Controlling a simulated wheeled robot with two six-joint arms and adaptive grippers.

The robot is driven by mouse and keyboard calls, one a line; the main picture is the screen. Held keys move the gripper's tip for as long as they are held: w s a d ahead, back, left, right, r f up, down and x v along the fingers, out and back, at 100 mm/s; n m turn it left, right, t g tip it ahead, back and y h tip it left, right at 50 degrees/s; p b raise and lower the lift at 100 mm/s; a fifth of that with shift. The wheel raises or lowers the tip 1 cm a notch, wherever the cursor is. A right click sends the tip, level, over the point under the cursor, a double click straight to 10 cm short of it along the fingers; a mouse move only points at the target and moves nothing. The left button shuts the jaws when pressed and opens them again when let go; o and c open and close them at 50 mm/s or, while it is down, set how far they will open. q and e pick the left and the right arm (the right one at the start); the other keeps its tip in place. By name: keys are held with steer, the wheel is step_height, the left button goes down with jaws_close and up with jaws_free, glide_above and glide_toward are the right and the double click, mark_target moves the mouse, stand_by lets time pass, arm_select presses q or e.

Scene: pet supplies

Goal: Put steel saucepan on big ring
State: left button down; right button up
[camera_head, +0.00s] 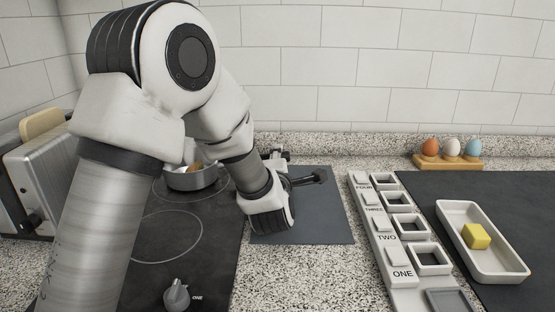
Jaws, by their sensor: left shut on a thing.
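The steel saucepan (184,183) is at the back of the black hob, over the rear ring (213,196), which looks the larger of the two rings. I cannot tell whether its base touches the hob. Something brown and pale shows at its rim, partly behind my arm. A dark handle (312,178) sticks out to the right of my left gripper (281,164), in line with the pan. My left gripper is shut on this handle. My wrist hides the stretch between pan and handle. My right gripper is not in view.
The front ring (165,237) is empty, with a knob (177,295) before it. A dark mat (325,225) lies right of the hob. A toaster (30,165) stands left.

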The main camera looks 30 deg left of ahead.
arm_select(q)
steer(key=shift+s+d+r, duration=0.15)
steer(key=shift+s+r, duration=0.05)
steer(key=shift+s, duration=0.2)
steer(key=c, duration=0.9)
jaws_free()
steer(key=shift+w+f, duration=0.2)
steer(key=shift+f, duration=0.05)
steer(key=shift+c, duration=0.2)
steer(key=shift+s, duration=0.1)
steer(key=shift+r, duration=0.1)
steer(key=shift+r, duration=0.2)
steer(key=shift+s+d+f, duration=0.1)
steer(key=shift+s+d, duration=0.05)
steer(key=shift+s, duration=0.1)
steer(key=v, duration=1.1)
steer(key=shift+s+b, duration=0.2)
steer(key=shift+b, duration=0.2)
